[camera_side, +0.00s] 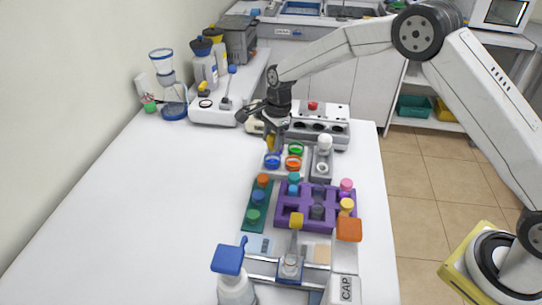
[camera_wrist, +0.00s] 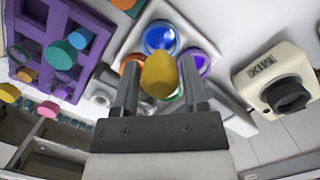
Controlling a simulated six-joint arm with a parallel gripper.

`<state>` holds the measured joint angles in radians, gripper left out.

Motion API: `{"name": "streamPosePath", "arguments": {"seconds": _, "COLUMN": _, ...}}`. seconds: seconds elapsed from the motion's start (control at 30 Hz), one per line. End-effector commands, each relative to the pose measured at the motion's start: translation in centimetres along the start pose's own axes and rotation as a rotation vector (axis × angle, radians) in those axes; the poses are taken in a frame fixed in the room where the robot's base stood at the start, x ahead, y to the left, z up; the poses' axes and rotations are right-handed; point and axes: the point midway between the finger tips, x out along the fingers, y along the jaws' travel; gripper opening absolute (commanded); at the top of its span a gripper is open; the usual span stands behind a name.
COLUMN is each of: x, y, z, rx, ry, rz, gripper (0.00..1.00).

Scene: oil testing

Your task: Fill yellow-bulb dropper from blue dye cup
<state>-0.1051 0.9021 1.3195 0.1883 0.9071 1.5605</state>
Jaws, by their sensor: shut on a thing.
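My gripper (camera_wrist: 161,92) is shut on the yellow bulb (camera_wrist: 161,74) of the dropper, seen from above in the wrist view. In the side view my gripper (camera_side: 274,136) points down over the dye cups, with a bit of yellow bulb (camera_side: 270,142) showing. The blue dye cup (camera_side: 272,161) is right below it; it also shows in the wrist view (camera_wrist: 160,37), just beyond the bulb. The dropper's tip is hidden, so I cannot tell whether it is inside the blue cup. The orange cup (camera_side: 293,162) and green cup (camera_side: 296,148) stand beside the blue one on a white tray.
A purple rack (camera_side: 290,216) with several coloured-cap items and a green rack (camera_side: 250,221) stand nearer the camera. A machine marked MIX (camera_wrist: 262,75) is close on the right in the wrist view. The table's left side is clear.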

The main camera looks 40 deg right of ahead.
Motion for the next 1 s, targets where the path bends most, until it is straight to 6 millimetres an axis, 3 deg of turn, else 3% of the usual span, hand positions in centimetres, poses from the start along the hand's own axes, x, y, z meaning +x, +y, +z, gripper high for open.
{"name": "streamPosePath", "arguments": {"seconds": 1.0, "x": 0.81, "y": 0.01, "z": -0.12, "rx": 0.0, "ry": 0.0, "rz": 0.0, "gripper": 0.0}}
